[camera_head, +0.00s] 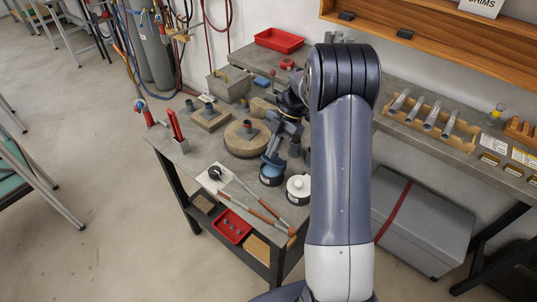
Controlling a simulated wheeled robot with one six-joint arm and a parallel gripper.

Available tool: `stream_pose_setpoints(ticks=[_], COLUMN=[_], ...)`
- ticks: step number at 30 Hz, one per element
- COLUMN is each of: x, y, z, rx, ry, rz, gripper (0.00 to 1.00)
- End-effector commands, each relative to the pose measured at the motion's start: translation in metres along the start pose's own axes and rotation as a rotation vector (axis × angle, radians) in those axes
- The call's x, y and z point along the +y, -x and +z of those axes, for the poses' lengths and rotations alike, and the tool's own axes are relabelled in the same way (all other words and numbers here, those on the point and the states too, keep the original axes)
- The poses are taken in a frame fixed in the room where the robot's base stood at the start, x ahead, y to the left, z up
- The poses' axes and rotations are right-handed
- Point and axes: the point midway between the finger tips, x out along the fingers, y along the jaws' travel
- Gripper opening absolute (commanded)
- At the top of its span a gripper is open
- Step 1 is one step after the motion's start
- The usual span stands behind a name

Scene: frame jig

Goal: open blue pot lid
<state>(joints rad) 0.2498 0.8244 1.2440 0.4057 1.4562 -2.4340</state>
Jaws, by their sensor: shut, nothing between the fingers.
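The blue pot (271,179) stands on the grey workbench near its front right part. It is small and dark-sided with a blue lid (270,169) on top. My gripper (272,161) reaches down from above and its tips are right over the lid. The fingers are shut and hold nothing. The fingertips hide part of the lid and any knob, and I cannot tell whether they touch it. A similar pot with a white lid (298,184) stands just to the right of it.
A black round item on a white plate (215,174) and long wooden-handled tools (258,207) lie left and in front. A round wooden block (247,138) stands behind left. A red holder (178,132) is at the left edge. My arm hides the bench's right part.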

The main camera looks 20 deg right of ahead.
Motion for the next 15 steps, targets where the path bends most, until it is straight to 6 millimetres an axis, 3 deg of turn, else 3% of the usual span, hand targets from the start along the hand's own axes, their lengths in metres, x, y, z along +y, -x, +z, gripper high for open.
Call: stream_pose_setpoints(ticks=[15], x=[0.003], y=[0.023], z=[0.034], rx=[-0.020], ry=[-0.005], rz=[0.000], gripper=[0.00])
